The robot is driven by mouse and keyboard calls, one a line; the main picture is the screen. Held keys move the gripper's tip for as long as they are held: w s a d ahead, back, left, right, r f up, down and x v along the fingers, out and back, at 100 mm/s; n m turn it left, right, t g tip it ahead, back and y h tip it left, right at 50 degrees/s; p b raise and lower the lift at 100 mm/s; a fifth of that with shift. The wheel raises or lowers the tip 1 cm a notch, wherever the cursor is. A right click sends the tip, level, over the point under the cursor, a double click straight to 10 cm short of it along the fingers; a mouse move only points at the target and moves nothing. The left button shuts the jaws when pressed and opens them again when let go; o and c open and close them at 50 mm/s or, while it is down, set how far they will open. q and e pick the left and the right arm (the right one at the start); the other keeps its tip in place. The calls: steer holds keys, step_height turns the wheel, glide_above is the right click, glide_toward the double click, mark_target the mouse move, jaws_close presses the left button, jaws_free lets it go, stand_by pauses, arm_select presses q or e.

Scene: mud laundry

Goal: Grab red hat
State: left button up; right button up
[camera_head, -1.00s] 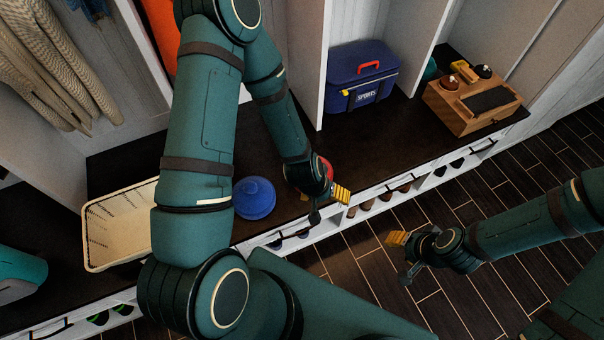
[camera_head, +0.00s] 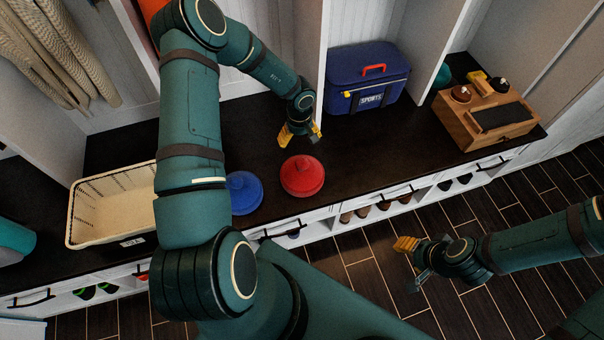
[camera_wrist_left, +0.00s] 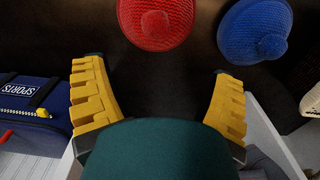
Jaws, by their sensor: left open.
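The red hat (camera_head: 302,176) lies on the dark bench top near its front edge, fully in view in the head view. In the left wrist view the red hat (camera_wrist_left: 155,22) is at the top middle, cut by the frame edge. My left gripper (camera_head: 300,138) is open and empty, just behind the red hat and apart from it. In the left wrist view its yellow fingers (camera_wrist_left: 160,105) are spread wide, with bare bench between them. My right gripper (camera_head: 408,262) is over the floor at the right, far from the hat; its finger gap is unclear.
A blue hat (camera_head: 243,192) sits left of the red one, partly behind my left arm. A cream basket (camera_head: 84,228) stands at the left. A blue sports bag (camera_head: 366,92) and a wooden box (camera_head: 462,130) stand to the right. White dividers (camera_head: 313,60) rise behind.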

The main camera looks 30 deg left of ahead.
mark_target(302, 161)
arm_select(q)
step_height(302, 161, down, 8)
steer(key=shift+f+b, duration=0.25)
steer(key=shift+b, duration=0.85)
steer(key=shift+w+d+f+b, duration=0.2)
steer(key=shift+f+b, duration=0.2)
steer(key=shift+f, duration=0.9)
steer(key=shift+w+d+f+b, duration=0.15)
steer(key=shift+f+b, duration=0.25)
steer(key=shift+f, duration=0.9)
steer(key=shift+s, duration=0.1)
steer(key=c, duration=1.4)
